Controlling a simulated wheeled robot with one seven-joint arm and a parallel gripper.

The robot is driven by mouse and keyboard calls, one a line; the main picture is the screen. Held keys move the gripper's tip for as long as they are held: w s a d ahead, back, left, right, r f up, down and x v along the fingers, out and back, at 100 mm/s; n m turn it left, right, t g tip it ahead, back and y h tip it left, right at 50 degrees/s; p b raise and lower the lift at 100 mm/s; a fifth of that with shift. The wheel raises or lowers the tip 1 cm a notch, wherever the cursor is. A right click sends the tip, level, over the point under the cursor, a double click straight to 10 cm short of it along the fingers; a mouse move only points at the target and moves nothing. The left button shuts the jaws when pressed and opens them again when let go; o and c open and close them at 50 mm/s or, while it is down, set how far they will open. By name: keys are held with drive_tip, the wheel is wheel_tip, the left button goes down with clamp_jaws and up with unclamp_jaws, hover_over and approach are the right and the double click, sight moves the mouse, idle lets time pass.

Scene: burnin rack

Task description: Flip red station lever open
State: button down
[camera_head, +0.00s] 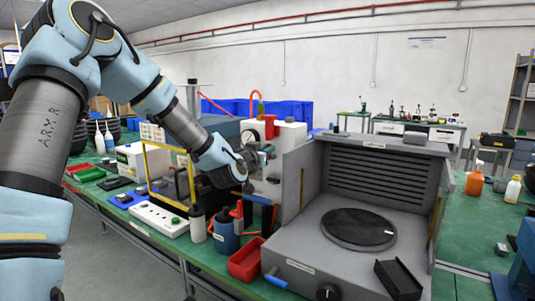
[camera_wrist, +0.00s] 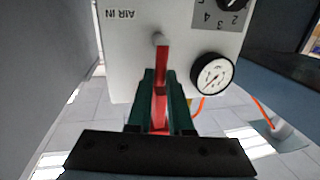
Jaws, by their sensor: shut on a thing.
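The red lever (camera_wrist: 163,63) shows in the wrist view on the front of a white station box (camera_wrist: 130,70) marked AIR IN. It runs from a round pivot down between my fingers. My gripper (camera_wrist: 160,85) is shut on the lever, its two green fingers on either side of it; the lever's lower part is partly covered by the fingers. In the head view the white box (camera_head: 291,140) stands on the bench behind the grey chamber, and my gripper (camera_head: 266,152) is at its front left. The lever cannot be made out clearly there.
A pressure gauge (camera_wrist: 213,75) sits right beside the lever in the wrist view. In the head view, a grey open chamber (camera_head: 297,195) with a round black plate stands close on the right. Bottles and a red bin (camera_head: 246,262) stand below my gripper.

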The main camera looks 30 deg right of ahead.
drive_tip(key=shift+w+a+n, duration=0.1)
drive_tip(key=shift+n, duration=0.2)
drive_tip(key=c, duration=0.8)
unclamp_jaws()
drive_tip(key=shift+c, duration=0.2)
drive_tip(key=b+v, duration=0.3)
drive_tip(key=v, duration=0.7)
drive_tip(key=shift+s+a, duration=0.25)
drive_tip(key=shift+a, duration=0.05)
